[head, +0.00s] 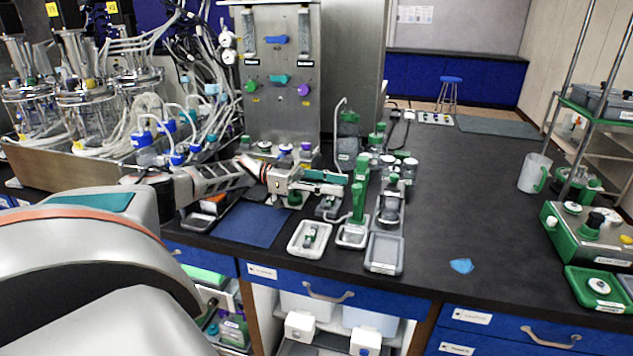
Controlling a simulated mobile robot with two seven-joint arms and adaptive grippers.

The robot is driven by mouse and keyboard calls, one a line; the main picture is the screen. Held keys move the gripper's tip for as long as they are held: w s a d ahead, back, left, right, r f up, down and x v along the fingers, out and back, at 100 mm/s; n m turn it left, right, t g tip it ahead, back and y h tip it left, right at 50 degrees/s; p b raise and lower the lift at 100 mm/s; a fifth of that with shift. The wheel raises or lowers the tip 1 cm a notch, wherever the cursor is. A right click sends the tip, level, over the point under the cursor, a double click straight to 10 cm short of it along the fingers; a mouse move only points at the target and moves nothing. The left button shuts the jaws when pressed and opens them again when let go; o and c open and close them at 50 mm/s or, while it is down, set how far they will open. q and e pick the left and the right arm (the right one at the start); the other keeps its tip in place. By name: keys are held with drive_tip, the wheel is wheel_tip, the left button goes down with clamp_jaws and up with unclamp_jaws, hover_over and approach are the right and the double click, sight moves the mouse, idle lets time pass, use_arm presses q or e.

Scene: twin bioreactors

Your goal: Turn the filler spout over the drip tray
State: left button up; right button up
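A green upright filler post (357,203) stands on a small white-rimmed base tray (351,240) near the front of the bench. A thin pale curved tube, perhaps the spout, shows at its left side; its exact direction is too small to tell. A grey rectangular tray (385,262), perhaps the drip tray, lies to the right in front of it and looks empty. My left gripper (342,185) reaches in from the left, its fingertips just left of the post's upper part. I cannot tell whether they touch it or how far apart they are. My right gripper is out of view.
A white tray (309,246) with a small item sits left of the post, beside a blue mat (253,224). Bottles with green caps (377,138) crowd behind. A blue scrap (461,266) lies on otherwise clear black bench to the right.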

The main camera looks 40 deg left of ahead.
use_arm(q)
drive_tip(key=v, duration=0.6)
drive_tip(key=shift+s, duration=0.1)
idle(0.5)
